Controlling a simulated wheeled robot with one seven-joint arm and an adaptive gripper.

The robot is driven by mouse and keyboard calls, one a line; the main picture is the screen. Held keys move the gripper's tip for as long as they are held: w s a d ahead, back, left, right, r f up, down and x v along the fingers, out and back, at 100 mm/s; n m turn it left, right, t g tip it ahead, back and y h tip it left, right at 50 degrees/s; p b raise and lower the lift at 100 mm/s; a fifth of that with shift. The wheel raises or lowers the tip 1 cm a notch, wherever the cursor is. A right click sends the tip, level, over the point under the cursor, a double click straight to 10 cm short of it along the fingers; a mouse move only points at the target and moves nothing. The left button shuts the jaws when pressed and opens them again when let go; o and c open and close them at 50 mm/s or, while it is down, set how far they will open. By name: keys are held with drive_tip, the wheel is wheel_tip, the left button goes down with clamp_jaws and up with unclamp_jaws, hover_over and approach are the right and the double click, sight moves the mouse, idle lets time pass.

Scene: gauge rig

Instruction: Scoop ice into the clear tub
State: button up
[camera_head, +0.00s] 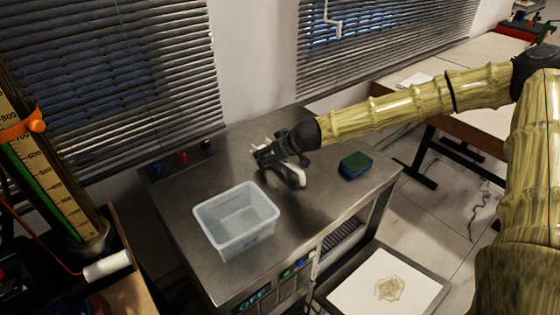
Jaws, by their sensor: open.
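The clear tub (212,237) stands upright on the metal counter, left of my gripper. It looks empty, with faint marking on its front. My gripper (274,168) is open above the counter, just behind and right of the tub and apart from it. White parts show at its fingers; I cannot tell whether they belong to the gripper or to a separate object. I cannot make out any scoop or ice.
A green and blue sponge (355,165) lies on the counter (310,220) to the right. A white panel with a yellowish patch (385,285) is low at front right. A tall gauge (50,170) stands at left. Small coloured knobs (182,158) line the counter's back left.

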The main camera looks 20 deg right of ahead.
drive_tip(key=shift+c, duration=0.4)
drive_tip(key=c, duration=1.1)
drive_tip(key=shift+r, duration=0.1)
